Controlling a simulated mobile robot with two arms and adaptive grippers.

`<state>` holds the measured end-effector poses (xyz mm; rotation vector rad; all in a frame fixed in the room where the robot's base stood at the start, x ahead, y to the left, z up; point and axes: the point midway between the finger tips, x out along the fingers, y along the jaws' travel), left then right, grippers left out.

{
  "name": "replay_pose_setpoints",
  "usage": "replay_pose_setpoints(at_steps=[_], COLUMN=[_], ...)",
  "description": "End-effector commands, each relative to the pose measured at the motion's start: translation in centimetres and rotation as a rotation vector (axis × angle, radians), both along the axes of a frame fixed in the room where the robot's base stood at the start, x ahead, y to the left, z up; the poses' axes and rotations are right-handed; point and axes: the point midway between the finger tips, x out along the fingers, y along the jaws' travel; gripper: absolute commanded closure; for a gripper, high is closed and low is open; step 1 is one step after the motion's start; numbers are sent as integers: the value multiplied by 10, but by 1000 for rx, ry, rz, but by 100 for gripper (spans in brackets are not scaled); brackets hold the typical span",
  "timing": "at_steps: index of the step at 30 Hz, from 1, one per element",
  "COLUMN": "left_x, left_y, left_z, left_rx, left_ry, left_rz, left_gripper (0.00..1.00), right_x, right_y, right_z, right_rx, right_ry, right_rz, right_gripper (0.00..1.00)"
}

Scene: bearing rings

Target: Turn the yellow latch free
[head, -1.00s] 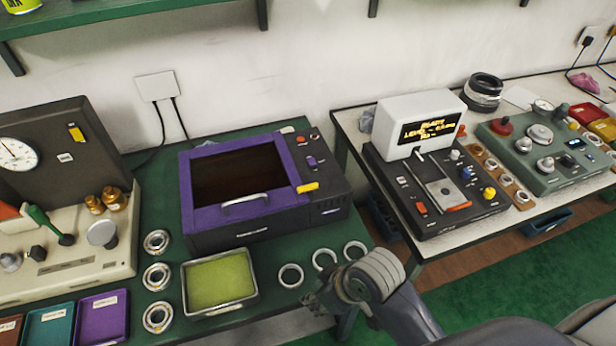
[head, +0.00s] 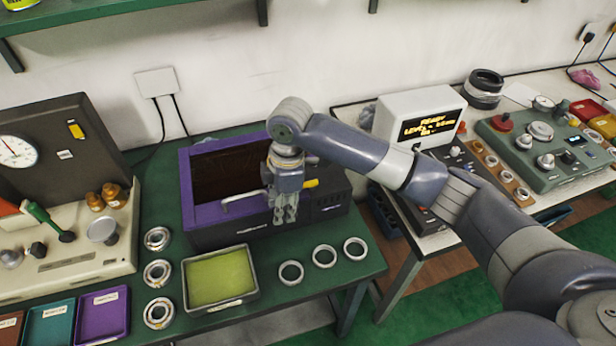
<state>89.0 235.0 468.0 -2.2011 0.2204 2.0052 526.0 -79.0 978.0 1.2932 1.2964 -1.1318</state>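The yellow latch (head: 311,184) sits at the right end of the purple frame on the front of a dark oven-like box (head: 318,205). Only part of it shows, just right of my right gripper. My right gripper (head: 285,218) points down in front of the box, between the door handle (head: 236,203) and the latch. It holds nothing that I can see. Its fingers are close together and small, so I cannot tell whether they are open or whether they touch the box. My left gripper is not in view.
A tray with a green pad (head: 256,295) and several bearing rings (head: 324,256) lie on the green bench in front of the box. A gauge machine (head: 62,245) stands left.

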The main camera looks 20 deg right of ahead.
Motion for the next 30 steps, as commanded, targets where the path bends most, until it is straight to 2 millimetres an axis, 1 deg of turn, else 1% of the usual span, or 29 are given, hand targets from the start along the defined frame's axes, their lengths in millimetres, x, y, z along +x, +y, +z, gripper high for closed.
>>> replay_pose_setpoints(at_steps=[1,7,9,12,15,17,20,23,30], left_x=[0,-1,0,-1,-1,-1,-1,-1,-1], left_y=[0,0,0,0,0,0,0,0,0], left_z=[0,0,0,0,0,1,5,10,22], left_rx=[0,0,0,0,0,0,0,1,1], left_ry=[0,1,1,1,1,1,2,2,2], left_rz=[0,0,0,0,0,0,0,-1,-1], left_gripper=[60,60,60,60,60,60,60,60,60], right_x=[14,50,59,67,70,70,70,69,69], right_y=[-11,-52,-64,-75,-80,-81,-82,-82,-81], right_z=[13,61,76,90,97,95,86,69,24], right_rx=[-26,-95,-108,-118,-122,-122,-123,-124,-123], right_ry=[-6,2,5,8,10,12,14,14,13], right_rz=[6,24,24,23,20,20,22,22,20], right_gripper=[68,68,68,68,68,68,68,68,68])
